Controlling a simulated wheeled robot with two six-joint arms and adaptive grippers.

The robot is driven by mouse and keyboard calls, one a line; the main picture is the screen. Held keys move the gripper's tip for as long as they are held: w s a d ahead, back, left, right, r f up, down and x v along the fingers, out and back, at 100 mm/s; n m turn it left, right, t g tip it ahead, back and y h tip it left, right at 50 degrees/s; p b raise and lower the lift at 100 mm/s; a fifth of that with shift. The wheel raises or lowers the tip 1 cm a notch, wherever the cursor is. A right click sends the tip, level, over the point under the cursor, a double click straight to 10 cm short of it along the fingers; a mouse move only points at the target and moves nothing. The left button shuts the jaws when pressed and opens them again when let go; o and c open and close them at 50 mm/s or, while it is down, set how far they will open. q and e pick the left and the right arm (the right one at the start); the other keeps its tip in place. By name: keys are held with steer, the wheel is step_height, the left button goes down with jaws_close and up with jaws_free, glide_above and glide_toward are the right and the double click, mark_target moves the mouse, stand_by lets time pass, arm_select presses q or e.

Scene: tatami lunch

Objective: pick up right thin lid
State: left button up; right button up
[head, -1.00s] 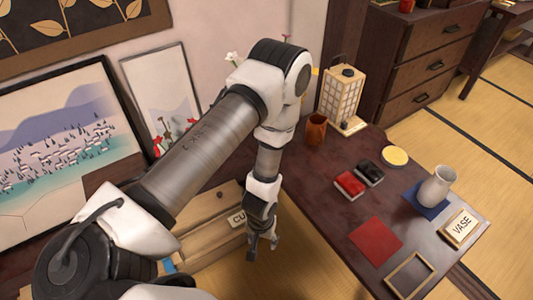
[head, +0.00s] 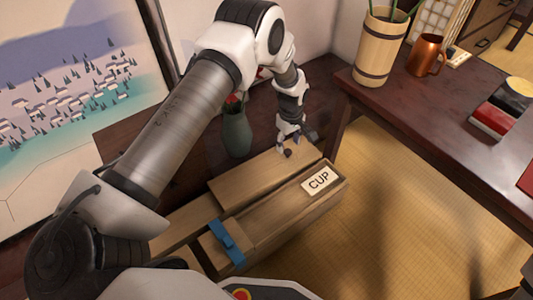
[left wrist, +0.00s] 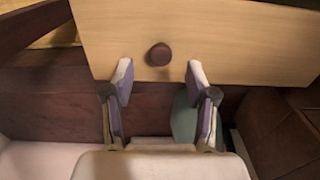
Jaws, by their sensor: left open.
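The right thin lid (head: 258,176) is a flat, light wooden board on the back part of a wooden box. A small dark round knob stands on it near its right end, and the left wrist view shows this knob (left wrist: 159,54) on the pale lid (left wrist: 240,35). My left gripper (head: 290,146) is open, with its fingertips at the knob's end of the lid. In the left wrist view the knob lies just ahead of the gap between the two fingers (left wrist: 159,78), and nothing is held. My right gripper is out of view.
The wooden box (head: 300,205) bears a CUP label (head: 319,181) and a blue strip (head: 226,236). A green vase (head: 236,135) with red flowers stands close behind the lid. A table with a wooden bucket (head: 380,48) and copper mug (head: 426,55) is at right.

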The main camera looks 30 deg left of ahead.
mark_target(288, 151)
arm_select(q)
step_height(288, 151, down, 5)
steer(key=b, duration=0.2)
steer(key=shift+s+r+b, duration=0.1)
steer(key=shift+r+b, duration=0.05)
steer(key=shift+b, duration=0.25)
steer(key=shift+d+r, duration=0.1)
steer(key=shift+r, duration=0.1)
jaws_close()
